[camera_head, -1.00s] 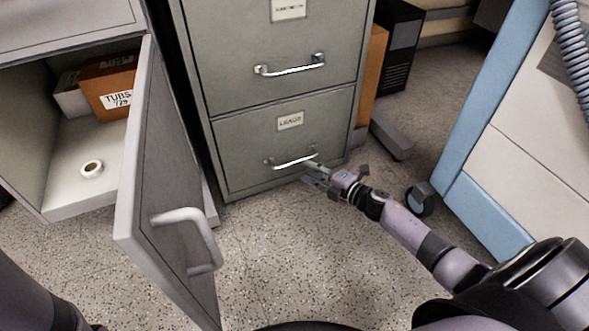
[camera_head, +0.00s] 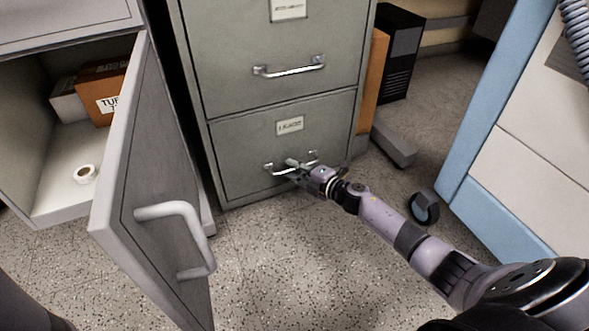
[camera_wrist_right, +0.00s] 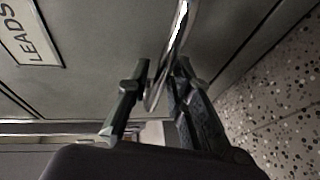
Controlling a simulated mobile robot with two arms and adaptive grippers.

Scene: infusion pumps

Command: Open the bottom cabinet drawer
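The grey filing cabinet (camera_head: 232,100) stands in the middle of the head view. Its bottom drawer (camera_head: 240,165) is closed and has a "LEADS" label (camera_wrist_right: 32,38). The drawer's silver bar handle (camera_head: 276,170) runs across its front. My right gripper (camera_head: 291,170) is at this handle and partly hides it. In the right wrist view my right gripper (camera_wrist_right: 163,72) has its two fingers apart, with the handle (camera_wrist_right: 176,38) passing between them. The handle lies nearer the right-hand finger; whether they touch is unclear. My left gripper is out of view.
An open cabinet door (camera_head: 150,190) with a handle stands at the left. Behind it, a shelf holds a roll of tape (camera_head: 85,174) and a brown box (camera_head: 98,90). A blue-and-white cart (camera_head: 490,150) with a caster stands at the right. Speckled floor before the drawer is clear.

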